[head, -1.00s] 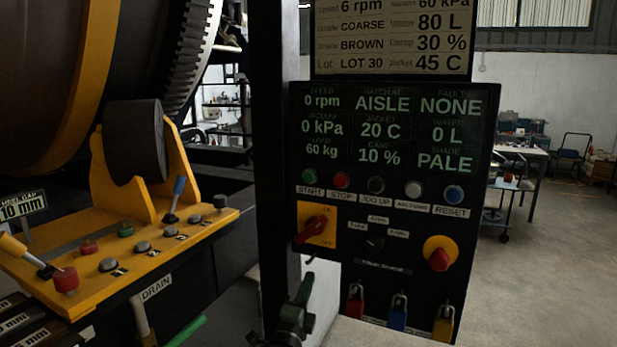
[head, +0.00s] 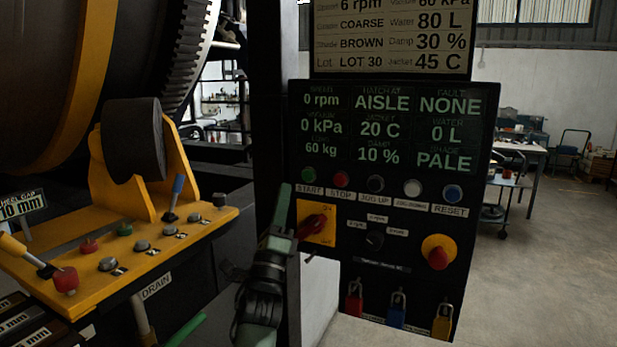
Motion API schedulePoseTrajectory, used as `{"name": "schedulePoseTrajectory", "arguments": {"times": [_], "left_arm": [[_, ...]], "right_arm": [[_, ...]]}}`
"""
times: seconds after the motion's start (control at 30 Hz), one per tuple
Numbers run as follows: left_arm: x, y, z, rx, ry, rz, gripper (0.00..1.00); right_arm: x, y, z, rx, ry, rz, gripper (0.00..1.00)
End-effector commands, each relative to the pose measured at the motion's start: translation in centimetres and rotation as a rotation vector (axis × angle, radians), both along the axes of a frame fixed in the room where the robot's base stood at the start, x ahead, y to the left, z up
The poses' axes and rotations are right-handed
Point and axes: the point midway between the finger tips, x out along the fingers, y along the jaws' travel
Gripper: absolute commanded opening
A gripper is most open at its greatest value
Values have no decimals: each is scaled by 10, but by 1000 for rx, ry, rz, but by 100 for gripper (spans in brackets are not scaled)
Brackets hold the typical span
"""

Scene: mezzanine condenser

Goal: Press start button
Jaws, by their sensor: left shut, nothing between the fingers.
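The green start button (head: 308,175) is at the left end of the button row on the black control panel (head: 400,220), above a label reading START. My left gripper (head: 283,192) points upward at the panel's left edge, fingers shut with nothing between them. Its tip is just below and left of the start button in the picture, apart from it. The gap in depth is hard to tell. The panel display (head: 390,127) reads 0 rpm, hatch at AISLE and fault NONE. My right gripper does not show.
Red stop (head: 341,179), black, white and blue reset (head: 453,194) buttons continue the row. Below are a red rotary switch (head: 313,227), a red knob on yellow (head: 438,257) and padlocks. A yellow console (head: 120,255) with levers stands left. Open floor lies right.

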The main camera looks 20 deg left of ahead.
Motion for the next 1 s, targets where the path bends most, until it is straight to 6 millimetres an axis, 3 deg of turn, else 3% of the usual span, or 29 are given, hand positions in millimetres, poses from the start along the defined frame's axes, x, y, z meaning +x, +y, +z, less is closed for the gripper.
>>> {"name": "schedulePoseTrajectory", "arguments": {"times": [0.27,0.63,0.7,1.0], "left_arm": [[10,1,-2,-2,0,0,0],[61,1,-3,-3,0,-2,0],[70,2,-7,-3,-1,-1,0],[87,0,-2,-2,1,-1,0]], "right_arm": [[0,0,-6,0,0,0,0],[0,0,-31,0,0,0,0],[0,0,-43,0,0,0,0],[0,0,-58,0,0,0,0]]}}
